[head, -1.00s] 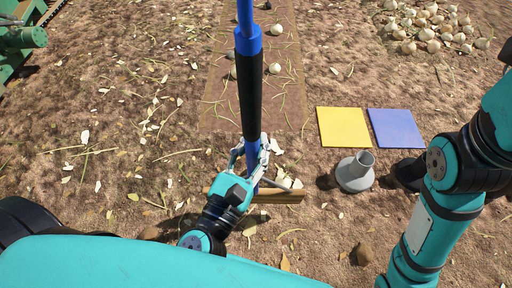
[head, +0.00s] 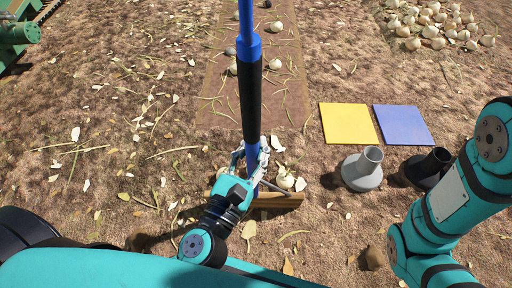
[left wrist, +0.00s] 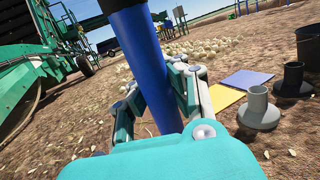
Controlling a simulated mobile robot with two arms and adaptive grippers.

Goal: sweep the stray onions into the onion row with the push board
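The push board has a blue pole with a black grip (head: 250,95) and a wooden board (head: 275,201) at its foot, low over or on the soil. My left gripper (head: 254,158) is shut around the blue pole below the black grip; the pole also shows between its fingers in the left wrist view (left wrist: 143,65). Pale onions (head: 285,181) lie just beyond the wooden board, partly hidden by the gripper. The onion row (head: 215,105) is a brown strip ahead, with several scattered onions (head: 275,64) towards its far part. My right gripper is out of view.
A yellow plate (head: 348,124) and a blue plate (head: 403,125) lie right of the row. A grey holder (head: 362,170) and a black holder (head: 428,168) stand nearer. An onion pile (head: 435,22) is far right; green machinery (head: 20,35) is far left.

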